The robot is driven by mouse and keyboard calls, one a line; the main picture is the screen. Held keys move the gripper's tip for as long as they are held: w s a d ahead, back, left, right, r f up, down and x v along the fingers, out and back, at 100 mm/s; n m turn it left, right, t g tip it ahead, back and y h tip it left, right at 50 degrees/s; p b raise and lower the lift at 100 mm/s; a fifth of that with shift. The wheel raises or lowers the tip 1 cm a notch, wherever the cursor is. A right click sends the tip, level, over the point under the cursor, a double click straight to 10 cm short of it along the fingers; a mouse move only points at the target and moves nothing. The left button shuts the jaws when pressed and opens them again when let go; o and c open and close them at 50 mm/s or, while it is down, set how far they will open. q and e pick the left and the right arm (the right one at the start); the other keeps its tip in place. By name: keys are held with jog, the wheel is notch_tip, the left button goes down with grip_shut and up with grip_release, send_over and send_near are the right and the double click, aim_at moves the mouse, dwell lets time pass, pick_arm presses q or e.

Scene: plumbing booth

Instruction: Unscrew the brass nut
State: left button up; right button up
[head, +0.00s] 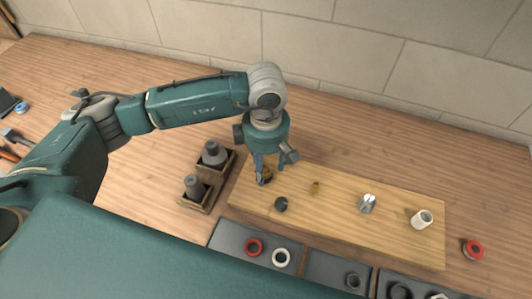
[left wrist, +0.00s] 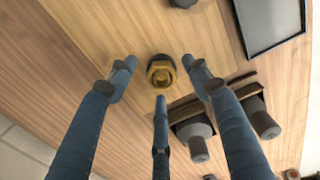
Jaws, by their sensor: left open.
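The brass nut (left wrist: 161,73) sits on a dark fitting near the left end of the wooden board (head: 400,235). In the head view the nut (head: 267,174) is partly hidden by my left gripper (head: 268,180). My left gripper (left wrist: 160,80) points down over the nut with its three blue fingers spread around it. The fingers are open, and gaps show between them and the nut in the left wrist view. My right gripper is not in either view.
Along the board stand a dark fitting (head: 281,204), a small brass piece (head: 315,187), a silver fitting (head: 367,203) and a white fitting (head: 421,219). A wooden caddy (head: 213,195) with grey bottles is left of the board. Grey trays (head: 228,234) with rings lie in front.

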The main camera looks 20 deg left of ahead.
pick_arm(q)
jog(key=shift+f, duration=0.4)
jog(key=c, duration=1.3)
jog(key=shift+o, duration=0.2)
jog(key=n+b, duration=0.1)
jog(key=n, duration=0.7)
jog(key=shift+r+b, duration=0.15)
jog(key=shift+b, duration=0.2)
jog(key=n, duration=0.5)
jog(key=shift+r+n, duration=0.15)
jog(key=shift+n, duration=0.25)
jog(key=n, duration=0.4)
jog(key=o, duration=2)
